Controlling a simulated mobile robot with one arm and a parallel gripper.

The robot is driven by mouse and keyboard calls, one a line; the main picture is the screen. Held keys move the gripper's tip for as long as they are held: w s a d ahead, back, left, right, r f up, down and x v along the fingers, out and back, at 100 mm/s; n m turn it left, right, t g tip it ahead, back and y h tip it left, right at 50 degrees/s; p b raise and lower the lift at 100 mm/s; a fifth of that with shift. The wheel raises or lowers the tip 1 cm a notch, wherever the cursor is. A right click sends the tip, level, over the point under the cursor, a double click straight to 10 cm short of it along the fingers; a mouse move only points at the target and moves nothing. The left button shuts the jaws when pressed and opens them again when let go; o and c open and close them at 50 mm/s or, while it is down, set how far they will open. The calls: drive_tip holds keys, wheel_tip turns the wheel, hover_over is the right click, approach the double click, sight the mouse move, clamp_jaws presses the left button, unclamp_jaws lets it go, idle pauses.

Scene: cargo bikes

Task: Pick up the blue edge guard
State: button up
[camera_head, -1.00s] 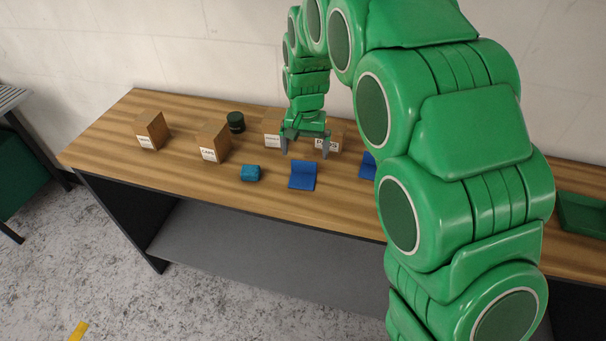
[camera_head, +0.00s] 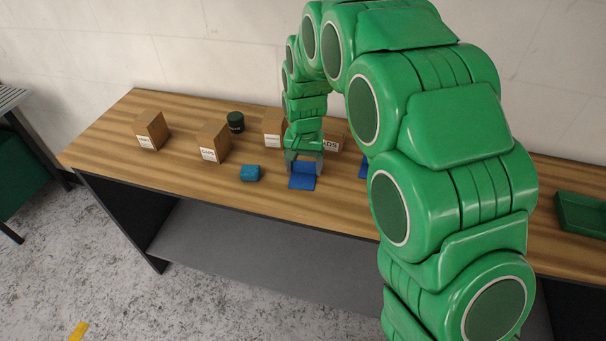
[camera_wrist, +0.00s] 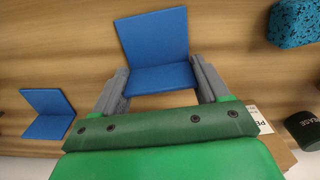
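A blue L-shaped edge guard (camera_head: 301,182) lies near the front of the wooden bench; in the wrist view (camera_wrist: 152,36) it is straight ahead of the fingers. My gripper (camera_head: 304,168) is low over its rear part. In the wrist view my gripper (camera_wrist: 161,88) is open, with one grey finger at each side of the guard's nearer plate. I cannot tell whether the fingers touch it. A second blue edge guard (camera_head: 364,168) is mostly hidden behind my arm; it shows fully at left in the wrist view (camera_wrist: 48,114).
A teal block (camera_head: 250,173) sits left of the guard. Several labelled cardboard boxes (camera_head: 213,143) and a dark green canister (camera_head: 236,122) stand behind. A green tray (camera_head: 582,214) is at the far right. The bench's front left (camera_head: 180,170) is clear.

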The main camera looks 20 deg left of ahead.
sight(304, 162)
drive_tip(key=c, duration=0.4)
drive_tip(key=shift+r, duration=0.1)
drive_tip(key=shift+r, duration=0.25)
drive_tip(key=r, duration=0.3)
drive_tip(key=shift+s+d, duration=0.1)
drive_tip(key=shift+s, duration=0.1)
drive_tip(key=s+d+r, duration=0.2)
drive_tip(key=s+r, duration=0.1)
drive_tip(key=s, duration=0.1)
drive_tip(key=s+d+r, duration=0.2)
drive_tip(key=s+r, duration=0.1)
drive_tip(key=s, duration=0.1)
drive_tip(key=s+d+r, duration=0.2)
drive_tip(key=s+r, duration=0.1)
drive_tip(key=s, duration=0.1)
drive_tip(key=shift+d+r, duration=0.15)
drive_tip(key=shift+d, duration=0.15)
